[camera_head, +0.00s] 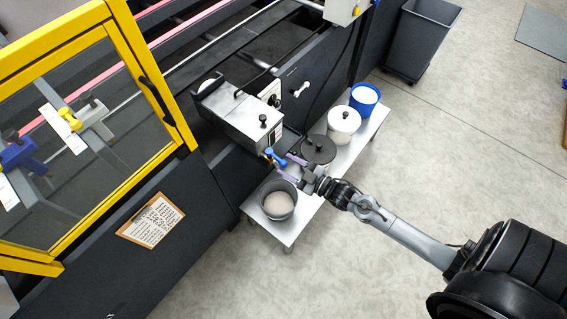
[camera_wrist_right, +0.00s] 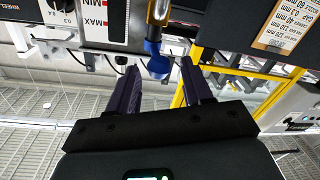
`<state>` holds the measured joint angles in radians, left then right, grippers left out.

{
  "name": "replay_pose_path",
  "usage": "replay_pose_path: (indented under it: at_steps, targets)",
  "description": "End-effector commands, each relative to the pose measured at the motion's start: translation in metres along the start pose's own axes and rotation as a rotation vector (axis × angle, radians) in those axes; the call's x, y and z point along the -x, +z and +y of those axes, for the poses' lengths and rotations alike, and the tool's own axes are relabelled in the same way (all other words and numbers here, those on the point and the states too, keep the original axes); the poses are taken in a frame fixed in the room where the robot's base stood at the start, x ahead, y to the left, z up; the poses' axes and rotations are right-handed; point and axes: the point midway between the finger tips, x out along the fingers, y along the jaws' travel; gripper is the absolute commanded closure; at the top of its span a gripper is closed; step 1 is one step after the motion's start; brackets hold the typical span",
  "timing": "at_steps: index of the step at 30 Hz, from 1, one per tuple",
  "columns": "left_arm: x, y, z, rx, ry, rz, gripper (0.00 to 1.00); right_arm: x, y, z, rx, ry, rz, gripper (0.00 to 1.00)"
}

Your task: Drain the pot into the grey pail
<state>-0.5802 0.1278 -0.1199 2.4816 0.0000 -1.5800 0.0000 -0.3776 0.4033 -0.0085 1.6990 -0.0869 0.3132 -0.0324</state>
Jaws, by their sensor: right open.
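The pot (camera_head: 238,108) is a grey metal box with a black-knobbed lid, mounted on the machine's side. Its brass tap (camera_wrist_right: 158,12) has a blue handle (camera_wrist_right: 155,66), and the blue handle also shows in the head view (camera_head: 279,161). The grey pail (camera_head: 278,214) stands below on the bench and holds pale beige stuff. My right gripper (camera_head: 285,165) is open, with its purple fingers on either side of the blue handle in the right wrist view (camera_wrist_right: 158,66). I cannot tell whether they touch it. My left gripper is out of view.
A clipboard (camera_head: 151,220) hangs on the machine. A dark bin (camera_head: 419,38) stands on the floor.

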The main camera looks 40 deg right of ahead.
Motion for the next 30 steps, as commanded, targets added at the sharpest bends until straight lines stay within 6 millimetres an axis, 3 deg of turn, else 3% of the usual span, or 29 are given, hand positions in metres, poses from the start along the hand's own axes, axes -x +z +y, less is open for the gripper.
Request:
replay_pose_path:
  at_steps: [6,18,27,30]
  targets:
    - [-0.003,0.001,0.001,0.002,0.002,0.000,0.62,-0.020,0.000,-0.001,-0.001,0.000,0.001,0.50]
    - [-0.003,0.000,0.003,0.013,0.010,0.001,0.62,-0.024,0.000,-0.001,-0.001,0.000,0.000,0.51]
    - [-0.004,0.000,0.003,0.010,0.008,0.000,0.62,-0.024,0.000,-0.001,-0.001,0.000,0.000,0.97]
    - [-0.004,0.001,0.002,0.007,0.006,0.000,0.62,-0.024,0.000,0.000,-0.001,0.000,0.000,1.00]
